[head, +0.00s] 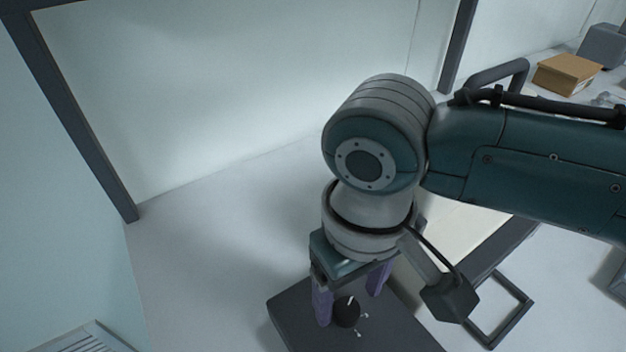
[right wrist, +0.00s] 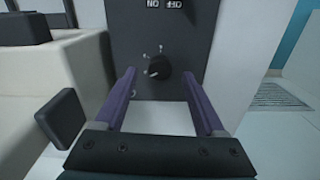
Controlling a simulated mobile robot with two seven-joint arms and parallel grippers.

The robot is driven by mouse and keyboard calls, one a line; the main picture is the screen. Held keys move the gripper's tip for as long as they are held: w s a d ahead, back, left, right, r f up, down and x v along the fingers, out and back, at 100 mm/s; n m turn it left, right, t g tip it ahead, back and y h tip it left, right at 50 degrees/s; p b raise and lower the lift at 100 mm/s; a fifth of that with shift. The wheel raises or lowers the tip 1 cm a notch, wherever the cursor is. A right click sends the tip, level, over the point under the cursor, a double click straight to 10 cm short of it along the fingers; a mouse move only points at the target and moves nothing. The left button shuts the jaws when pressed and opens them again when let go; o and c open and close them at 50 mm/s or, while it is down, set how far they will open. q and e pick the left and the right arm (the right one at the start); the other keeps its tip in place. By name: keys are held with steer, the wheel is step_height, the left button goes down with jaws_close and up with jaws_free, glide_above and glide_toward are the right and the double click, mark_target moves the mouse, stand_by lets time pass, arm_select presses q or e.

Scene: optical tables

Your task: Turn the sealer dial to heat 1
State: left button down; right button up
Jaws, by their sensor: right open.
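The sealer dial (head: 346,313) is a round black knob with a white pointer line, on the sealer's dark control panel (head: 287,312). In the right wrist view the dial (right wrist: 160,66) shows small pale marks around it, and its pointer aims to the lower left. The mark labels are too small to read. My right gripper (head: 349,309) is open, pointing down, with one purple finger on each side of the dial. In the right wrist view gaps show between the fingers and the dial. My left gripper is not in view.
The sealer's cream body (right wrist: 75,65) stands beside the panel. An upside-down ON/OFF label (right wrist: 165,4) is on the panel. A grey vent (head: 82,340) is at the lower left. A cardboard box (head: 567,73) is at the far right. The white surface left of the panel is clear.

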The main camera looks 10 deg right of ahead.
mark_target(346, 313)
steer(key=shift+f, duration=1.2)
jaws_close()
